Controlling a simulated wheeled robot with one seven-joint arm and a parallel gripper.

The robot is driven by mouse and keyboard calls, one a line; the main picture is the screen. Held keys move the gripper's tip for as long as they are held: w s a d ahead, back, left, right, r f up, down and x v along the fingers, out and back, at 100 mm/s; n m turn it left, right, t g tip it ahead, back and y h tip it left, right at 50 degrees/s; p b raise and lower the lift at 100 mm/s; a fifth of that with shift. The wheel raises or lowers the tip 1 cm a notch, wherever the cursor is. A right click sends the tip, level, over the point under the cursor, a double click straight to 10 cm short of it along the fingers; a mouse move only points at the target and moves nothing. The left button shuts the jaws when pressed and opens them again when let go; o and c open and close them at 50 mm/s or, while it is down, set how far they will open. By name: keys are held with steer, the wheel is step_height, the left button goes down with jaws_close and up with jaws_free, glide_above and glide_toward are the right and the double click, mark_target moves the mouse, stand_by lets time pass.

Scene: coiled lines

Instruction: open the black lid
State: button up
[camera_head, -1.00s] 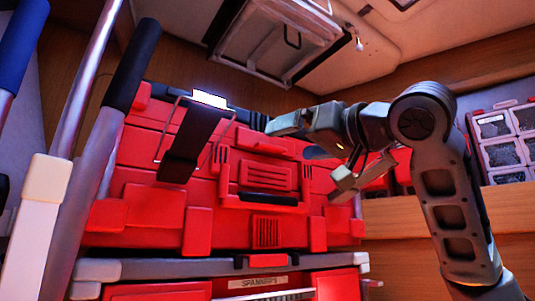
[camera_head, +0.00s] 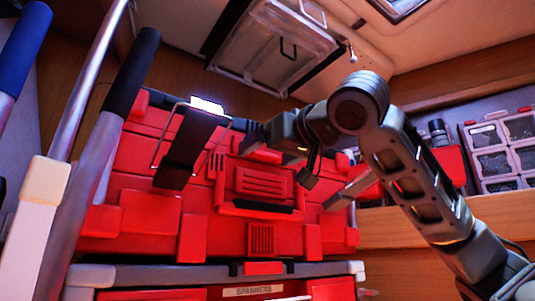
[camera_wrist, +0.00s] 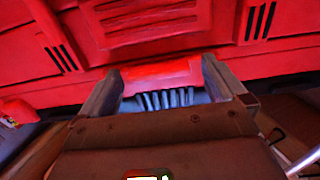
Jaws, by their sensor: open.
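A black flat panel (camera_head: 182,150) with a thin wire frame hangs against the left of the red case (camera_head: 150,215). I cannot tell for sure whether it is the lid, and no other clear black lid shows. My gripper (camera_head: 284,172) is in front of the case, to the right of the panel and apart from it in the picture. In the wrist view my gripper (camera_wrist: 163,68) has its two fingers apart. A red block (camera_wrist: 160,75) and a grey ribbed piece (camera_wrist: 165,98) show between them, with no visible grip.
Upright poles with black (camera_head: 133,70) and blue (camera_head: 25,40) grips stand at the left. A drawer unit labelled SPANNERS (camera_head: 250,290) is below the case. A dark-rimmed hatch (camera_head: 275,50) is overhead. A compartment box (camera_head: 495,150) stands on a wooden shelf at the right.

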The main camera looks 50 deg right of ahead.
steer(key=shift+w, duration=0.3)
steer(key=c, duration=1.5)
steer(key=shift+r, duration=0.15)
